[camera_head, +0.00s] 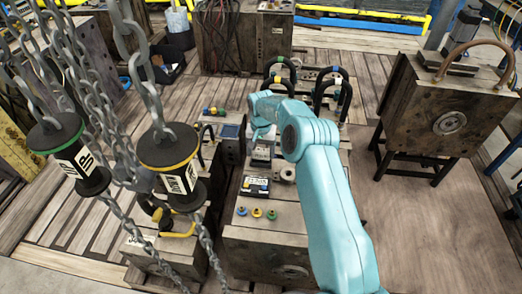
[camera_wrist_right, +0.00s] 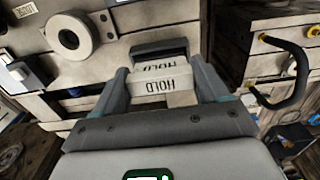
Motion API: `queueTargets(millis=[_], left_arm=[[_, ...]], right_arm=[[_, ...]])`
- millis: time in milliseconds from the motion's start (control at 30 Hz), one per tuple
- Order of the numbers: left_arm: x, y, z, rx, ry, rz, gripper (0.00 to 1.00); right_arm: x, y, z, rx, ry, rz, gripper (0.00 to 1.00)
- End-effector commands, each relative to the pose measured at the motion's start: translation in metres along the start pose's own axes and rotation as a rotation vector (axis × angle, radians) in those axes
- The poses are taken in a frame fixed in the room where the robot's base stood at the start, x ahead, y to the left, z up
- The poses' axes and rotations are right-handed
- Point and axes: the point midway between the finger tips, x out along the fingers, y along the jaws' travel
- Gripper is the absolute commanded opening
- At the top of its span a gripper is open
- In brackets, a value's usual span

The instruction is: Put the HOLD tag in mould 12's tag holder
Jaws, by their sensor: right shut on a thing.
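The HOLD tag (camera_wrist_right: 163,82) is a white block lettered HOLD on two faces. My right gripper (camera_wrist_right: 163,92) is shut on it, one finger on each side. In the head view the tag (camera_head: 262,153) shows small and pale under my right gripper (camera_head: 262,137), above a mould (camera_head: 270,230). In the wrist view a dark slotted piece (camera_wrist_right: 158,47) lies just beyond the tag; I cannot tell whether it is the tag holder or whether the tag touches it. No number 12 is readable. My left gripper is not in view.
A round ring (camera_wrist_right: 74,36) stands near the tag on the mould face. A black handle (camera_wrist_right: 290,75) is at the right. In the head view, chains with black weights (camera_head: 170,160) hang at the left, and another mould (camera_head: 440,105) stands on a stand at the right.

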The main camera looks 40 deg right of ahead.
Motion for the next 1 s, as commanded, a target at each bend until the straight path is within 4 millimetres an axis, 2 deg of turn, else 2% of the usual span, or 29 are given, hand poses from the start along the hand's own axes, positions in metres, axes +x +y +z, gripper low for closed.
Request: queueTargets(millis=[1000], left_arm=[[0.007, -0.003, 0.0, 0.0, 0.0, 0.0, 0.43]], right_arm=[[0.01, 0.0, 0.0, 0.0, 0.0, 0.0, 0.44]])
